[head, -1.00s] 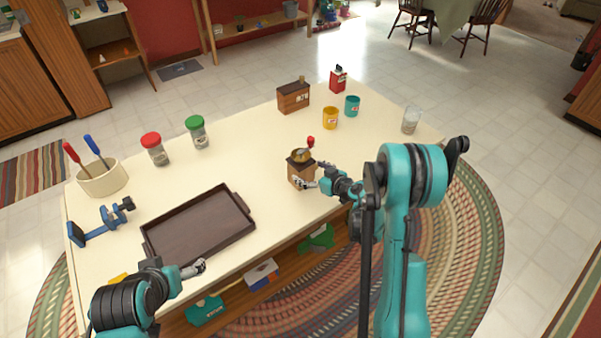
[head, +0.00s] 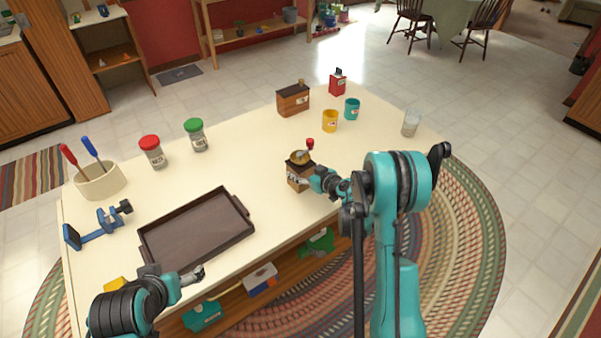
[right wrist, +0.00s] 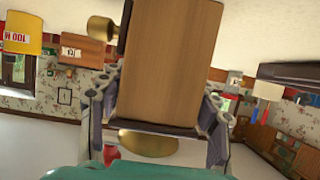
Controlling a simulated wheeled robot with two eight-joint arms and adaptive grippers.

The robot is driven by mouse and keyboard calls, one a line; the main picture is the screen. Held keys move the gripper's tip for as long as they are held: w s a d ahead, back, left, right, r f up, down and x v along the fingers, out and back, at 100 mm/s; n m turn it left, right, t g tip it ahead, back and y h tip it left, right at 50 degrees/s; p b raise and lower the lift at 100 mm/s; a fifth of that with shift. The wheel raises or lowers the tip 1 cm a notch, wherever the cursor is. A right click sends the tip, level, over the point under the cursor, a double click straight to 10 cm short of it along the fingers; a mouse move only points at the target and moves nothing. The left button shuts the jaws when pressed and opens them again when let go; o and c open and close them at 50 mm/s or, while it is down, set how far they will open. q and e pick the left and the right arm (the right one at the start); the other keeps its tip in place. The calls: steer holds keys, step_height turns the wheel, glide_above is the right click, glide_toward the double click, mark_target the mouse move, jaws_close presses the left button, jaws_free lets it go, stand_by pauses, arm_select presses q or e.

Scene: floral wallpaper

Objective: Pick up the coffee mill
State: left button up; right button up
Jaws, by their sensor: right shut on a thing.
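The coffee mill (head: 297,173) is a brown wooden box with a brass dome and a red crank knob. It is upright near the front edge of the table, right of the tray. My right gripper (head: 305,182) is shut on its body from the right. In the right wrist view the mill's wooden side (right wrist: 168,62) appears upside down, with a finger on each side near its dark top rim. I cannot tell whether its base touches the table. My left gripper (head: 193,276) is empty by the table's front edge; its finger gap is unclear.
The dark tray (head: 197,232) lies left of the mill. Behind the mill are a wooden box (head: 293,100), a yellow mug (head: 330,121), a teal mug (head: 352,108), a red tin (head: 338,84) and a glass (head: 411,122). Two jars stand at the back left.

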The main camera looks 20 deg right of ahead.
mark_target(303, 160)
steer(key=shift+r, duration=0.1)
steer(key=r, duration=0.1)
steer(key=r+p, duration=0.1)
steer(key=r, duration=0.1)
steer(key=r+p, duration=0.1)
steer(key=shift+d+r, duration=0.3)
steer(key=shift+r, duration=0.05)
steer(key=s+d+r+p, duration=0.2)
steer(key=d+r, duration=0.4)
steer(key=d, duration=0.5)
steer(key=shift+p, duration=0.6)
steer(key=shift+s+a, duration=0.1)
steer(key=o, duration=0.4)
steer(key=c, duration=0.4)
